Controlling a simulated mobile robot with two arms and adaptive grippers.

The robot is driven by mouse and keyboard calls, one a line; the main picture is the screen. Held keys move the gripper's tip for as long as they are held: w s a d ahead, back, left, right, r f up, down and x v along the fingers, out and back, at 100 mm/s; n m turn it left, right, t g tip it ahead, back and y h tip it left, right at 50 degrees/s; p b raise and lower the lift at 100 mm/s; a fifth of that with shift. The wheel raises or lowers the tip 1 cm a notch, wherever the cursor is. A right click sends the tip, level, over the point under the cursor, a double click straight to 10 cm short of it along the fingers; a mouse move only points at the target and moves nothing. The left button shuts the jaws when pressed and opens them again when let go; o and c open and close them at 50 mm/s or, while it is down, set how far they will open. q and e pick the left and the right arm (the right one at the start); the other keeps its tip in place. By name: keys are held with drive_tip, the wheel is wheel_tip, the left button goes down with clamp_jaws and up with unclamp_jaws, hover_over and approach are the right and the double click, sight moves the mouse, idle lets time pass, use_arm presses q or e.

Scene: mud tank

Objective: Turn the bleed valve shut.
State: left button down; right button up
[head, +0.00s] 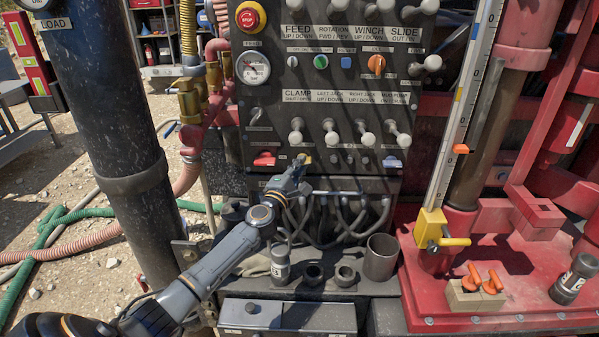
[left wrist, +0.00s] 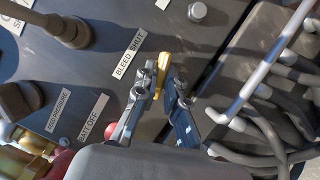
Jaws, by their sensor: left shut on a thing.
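The bleed valve's small yellow handle (head: 307,158) is low on the dark control panel (head: 245,170), to the right of the red switch. My left gripper (head: 300,166) reaches up to it from below left and covers part of it. In the left wrist view the yellow handle (left wrist: 162,66) stands between the two fingertips of my left gripper (left wrist: 164,80), which is shut on it. A white label "BLEED SHUT" (left wrist: 128,52) is on the panel beside the handle. The valve's body is hidden behind the fingers. My right gripper is not in view.
Grey hoses (head: 345,215) hang just below right. A thick dark post (head: 110,130) stands left.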

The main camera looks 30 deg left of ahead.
use_arm(q)
drive_tip(key=n+y+b, duration=0.2)
drive_tip(key=n+b, duration=0.2)
drive_tip(key=n+y+b, duration=0.2)
drive_tip(key=n+b, duration=0.2)
drive_tip(key=n, duration=0.1)
drive_tip(key=n+t+y+b, duration=0.1)
drive_tip(key=n+b, duration=0.3)
drive_tip(key=shift+w+d+f+n+y, duration=0.15)
drive_tip(key=shift+d+f+n+y, duration=0.05)
drive_tip(key=shift+f+n+y, duration=0.2)
drive_tip(key=n+b, duration=0.1)
drive_tip(key=n+y+b, duration=0.1)
drive_tip(key=n, duration=0.1)
drive_tip(key=n+y+b, duration=0.1)
drive_tip(key=shift+r+g, duration=0.25)
drive_tip(key=shift+g, duration=0.05)
drive_tip(key=shift+r+n+y, duration=0.15)
drive_tip(key=shift+n+y, duration=0.25)
drive_tip(key=shift+n, duration=0.3)
drive_tip(key=c, duration=1.4)
unclamp_jaws()
drive_tip(key=shift+w, duration=0.1)
